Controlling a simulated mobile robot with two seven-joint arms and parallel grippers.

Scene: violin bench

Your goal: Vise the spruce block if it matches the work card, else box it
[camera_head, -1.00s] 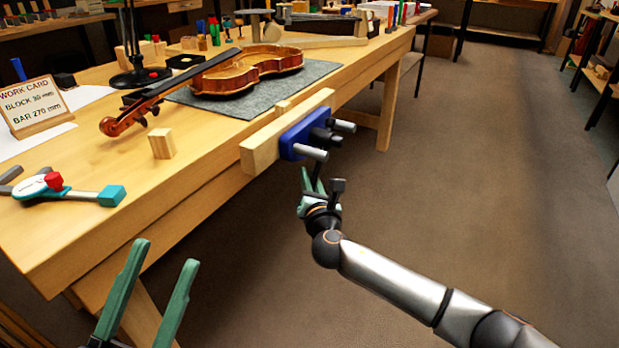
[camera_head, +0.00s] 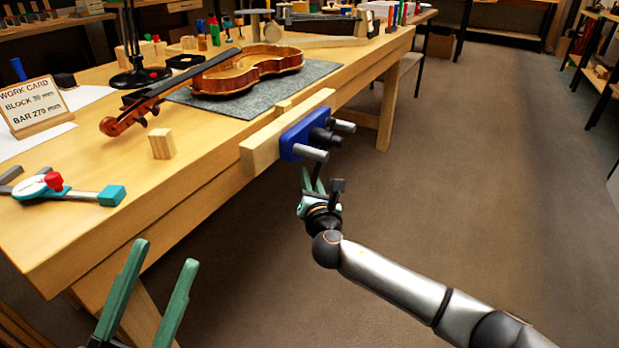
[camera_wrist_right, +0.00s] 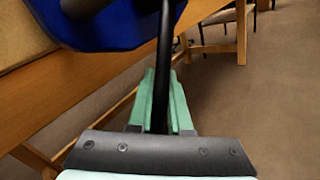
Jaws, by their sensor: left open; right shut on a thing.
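The spruce block (camera_head: 162,144), a small pale cube, stands alone on the bench near its front edge. The work card (camera_head: 36,106) at the left reads "BLOCK 30 mm" and what looks like "BAR 270 mm". The vise (camera_head: 303,135) on the bench front has a blue body and a long wooden jaw (camera_head: 262,150); its gap is hard to judge. My right gripper (camera_head: 312,183) is below the vise, shut on the dark vise handle (camera_wrist_right: 163,70), which runs between its green fingers in the right wrist view. My left gripper (camera_head: 165,270) is open and empty, low before the bench.
A caliper-like gauge (camera_head: 60,187) with a red knob and teal end lies left of the block. A violin (camera_head: 245,72) rests on a grey mat (camera_head: 225,105) behind the vise. A lamp base (camera_head: 140,78) stands further back. Open floor lies to the right.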

